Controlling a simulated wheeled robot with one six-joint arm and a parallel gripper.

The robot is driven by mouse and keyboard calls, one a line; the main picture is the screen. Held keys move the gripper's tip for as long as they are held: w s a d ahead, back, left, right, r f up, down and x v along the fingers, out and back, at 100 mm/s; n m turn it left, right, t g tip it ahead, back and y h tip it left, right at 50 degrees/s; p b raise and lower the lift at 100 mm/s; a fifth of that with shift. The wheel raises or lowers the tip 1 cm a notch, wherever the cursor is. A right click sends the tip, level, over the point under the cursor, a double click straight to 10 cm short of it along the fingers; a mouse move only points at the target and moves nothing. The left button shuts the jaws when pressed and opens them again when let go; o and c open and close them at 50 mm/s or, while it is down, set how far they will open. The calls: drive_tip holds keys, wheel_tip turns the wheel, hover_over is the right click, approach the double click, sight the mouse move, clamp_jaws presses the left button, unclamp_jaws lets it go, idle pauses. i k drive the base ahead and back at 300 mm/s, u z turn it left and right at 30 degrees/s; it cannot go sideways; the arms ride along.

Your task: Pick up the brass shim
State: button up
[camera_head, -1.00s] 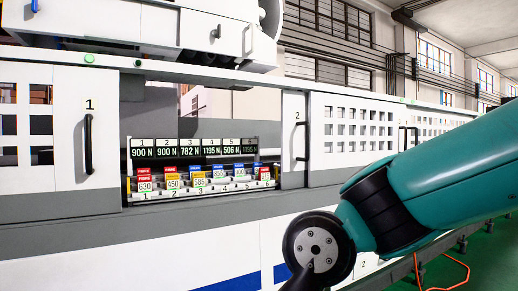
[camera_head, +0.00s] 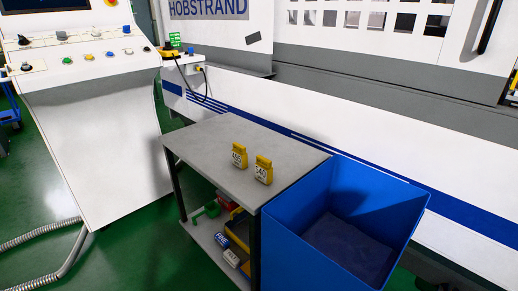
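Two small yellow pieces with white number labels stand upright on the grey cart top, a left one (camera_head: 239,155) and a right one (camera_head: 263,170). They stand close together but apart, near the cart's right side. I cannot tell whether either one is the brass shim, and nothing else in view is clearly a shim. My gripper and arm are not in view.
The grey cart top (camera_head: 215,142) is otherwise bare. A blue bin (camera_head: 285,235) stands against its right end. The lower shelf (camera_head: 203,235) holds several coloured items. A control console (camera_head: 100,140) stands at left, and the white machine (camera_head: 330,125) runs behind.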

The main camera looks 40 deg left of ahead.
sight(238, 154)
drive_tip(key=u, duration=1.65)
